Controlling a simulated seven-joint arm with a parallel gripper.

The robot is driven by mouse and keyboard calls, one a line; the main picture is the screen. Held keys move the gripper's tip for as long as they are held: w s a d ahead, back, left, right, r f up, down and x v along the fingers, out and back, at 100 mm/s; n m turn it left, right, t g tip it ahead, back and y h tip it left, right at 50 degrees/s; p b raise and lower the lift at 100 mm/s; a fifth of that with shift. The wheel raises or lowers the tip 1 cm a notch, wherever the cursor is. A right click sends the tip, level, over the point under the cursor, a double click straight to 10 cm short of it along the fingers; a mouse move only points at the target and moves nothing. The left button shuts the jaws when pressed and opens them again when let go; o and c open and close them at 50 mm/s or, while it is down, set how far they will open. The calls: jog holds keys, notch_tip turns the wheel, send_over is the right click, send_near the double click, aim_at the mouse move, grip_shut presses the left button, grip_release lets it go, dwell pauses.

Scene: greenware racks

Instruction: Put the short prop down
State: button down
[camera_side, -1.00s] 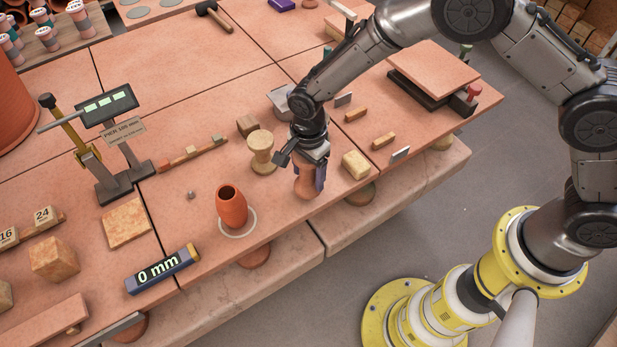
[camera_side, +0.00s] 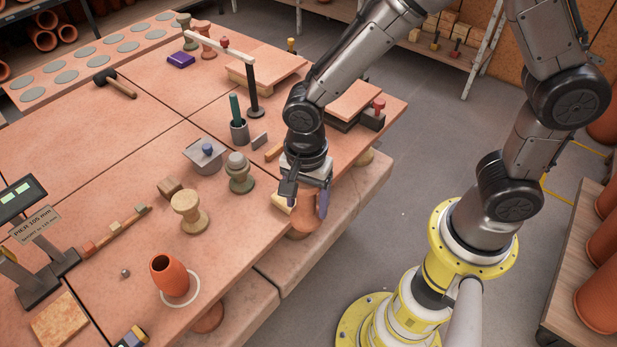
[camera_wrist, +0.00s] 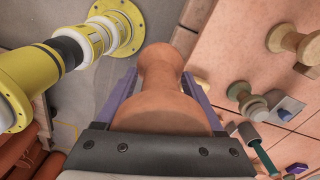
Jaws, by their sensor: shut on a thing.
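My gripper (camera_side: 304,198) is shut on a terracotta, waisted prop (camera_side: 301,222) at the table's front edge. In the wrist view the prop (camera_wrist: 160,70) fills the space between the two purple-sided fingers of my gripper (camera_wrist: 160,88), with its narrow waist and far knob pointing away. I cannot tell whether its foot touches anything. A pale tan spool-shaped prop (camera_side: 190,212) stands upright to the left, and a grey-green prop (camera_side: 239,174) stands behind it. Both also show in the wrist view, the tan one (camera_wrist: 288,40) and the grey-green one (camera_wrist: 246,98).
A pale block (camera_side: 281,203) is partly hidden by my gripper. A grey cup (camera_side: 239,131) holding a green stick and a white-armed stand (camera_side: 253,90) are behind. Clear tabletop (camera_side: 130,165) lies left of the tan prop.

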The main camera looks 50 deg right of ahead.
jog(key=d+m, duration=0.8)
jog(key=d, duration=1.7)
jog(key=w+d+f, duration=0.1)
jog(key=w+f, duration=0.2)
jog(key=w, duration=0.1)
jog(key=w+d+f, duration=0.2)
jog(key=w+f, duration=0.1)
jog(key=w, duration=0.1)
jog(key=w+d+f, duration=0.1)
jog(key=w+f, duration=0.2)
jog(key=w, duration=0.1)
jog(key=shift+w+d+f, duration=0.1)
jog(key=shift+w+d, duration=0.3)
jog(key=shift+w+f, duration=0.1)
jog(key=shift+f, duration=1.5)
jog(key=shift+f, duration=0.1)
grip_release()
jog(key=shift+f, duration=0.1)
